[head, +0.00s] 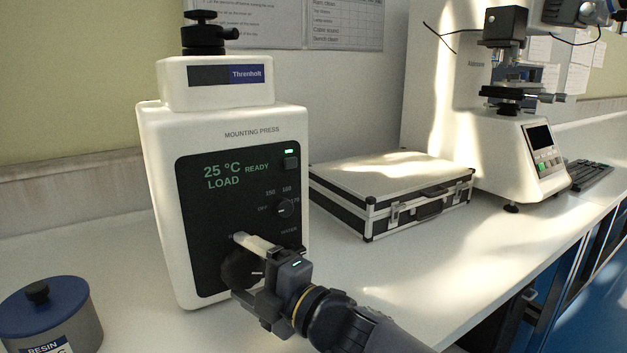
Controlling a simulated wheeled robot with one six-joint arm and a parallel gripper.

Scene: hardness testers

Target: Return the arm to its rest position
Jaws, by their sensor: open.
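My gripper (246,262) is in the lower middle of the head view, in front of the lower part of the mounting press (225,122). Its jaws are open and point left toward the press's dark front panel (225,190). A dark round knob on the panel shows partly behind the fingers; I cannot tell whether the gripper touches it. No held object shows. My arm comes in from the bottom right. The panel display reads 25 °C, READY and LOAD, with a small green light lit at the upper right.
A blue-lidded resin jar (50,312) stands at the front left. A silver case (395,185) lies right of the press. A hardness tester (510,150) and a keyboard (588,174) are farther right. The white bench (430,262) is bare in front of the case.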

